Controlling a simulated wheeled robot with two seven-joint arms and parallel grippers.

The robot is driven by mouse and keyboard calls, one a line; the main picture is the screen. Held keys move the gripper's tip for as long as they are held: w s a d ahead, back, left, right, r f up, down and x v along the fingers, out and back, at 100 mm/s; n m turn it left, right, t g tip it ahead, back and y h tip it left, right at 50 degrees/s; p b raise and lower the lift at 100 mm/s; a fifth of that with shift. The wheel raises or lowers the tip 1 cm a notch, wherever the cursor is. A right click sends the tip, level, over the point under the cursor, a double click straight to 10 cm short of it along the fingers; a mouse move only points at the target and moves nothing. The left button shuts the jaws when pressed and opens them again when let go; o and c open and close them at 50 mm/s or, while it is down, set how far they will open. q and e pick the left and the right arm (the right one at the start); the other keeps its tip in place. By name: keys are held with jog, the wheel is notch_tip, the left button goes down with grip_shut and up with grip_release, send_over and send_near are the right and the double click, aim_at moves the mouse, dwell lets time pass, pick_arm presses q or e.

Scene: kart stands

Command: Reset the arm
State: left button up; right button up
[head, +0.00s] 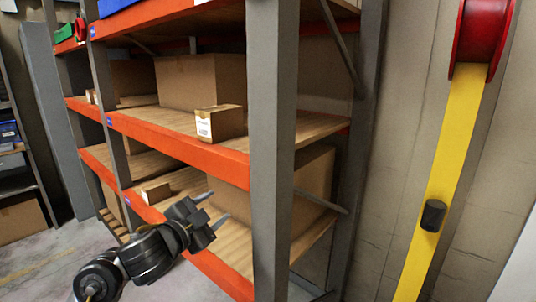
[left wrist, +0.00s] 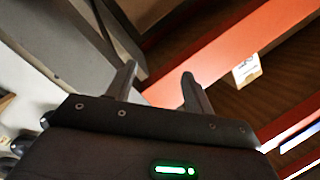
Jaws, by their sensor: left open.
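My left arm comes in from the lower left of the head view. My left gripper (head: 213,207) is open, its two grey fingers pointing right and apart, with nothing seen between them. It appears in front of the lower part of the shelf rack (head: 270,150). In the left wrist view the open fingers (left wrist: 158,74) stand up with an empty gap, and an orange beam (left wrist: 235,45) shows beyond them. My right gripper is in neither view.
A small labelled carton (head: 219,123) sits at the middle shelf's front edge, before a larger box (head: 201,82). A small box (head: 155,192) lies on the lower shelf. A yellow post (head: 445,165) with a red reel stands right. Floor (head: 40,262) shows at left.

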pick_arm(q)
jog(key=s+a+f+n+g+y, duration=0.2)
jog(key=s+a+f+n+y, duration=0.3)
jog(key=f, duration=0.7)
jog(key=s+a+f+n+g, duration=0.1)
jog(key=s+f+n+g, duration=0.15)
jog(key=s+f, duration=0.65)
jog(key=s+a+f+n+g+y, duration=0.1)
jog(key=s+a+f+n+g, duration=0.25)
jog(key=s+f, duration=0.7)
jog(key=s+a+f+n+g+y, duration=0.15)
jog(key=s+f+g, duration=0.4)
jog(key=s, duration=0.75)
notch_tip(320, 180, down, 29)
jog(key=s, duration=0.3)
jog(key=s+a+f, duration=0.3)
jog(key=s+f, duration=1)
jog(key=s, duration=0.2)
jog(key=shift+f+g, duration=0.15)
jog(key=shift+g, duration=0.3)
jog(key=shift+a, duration=0.1)
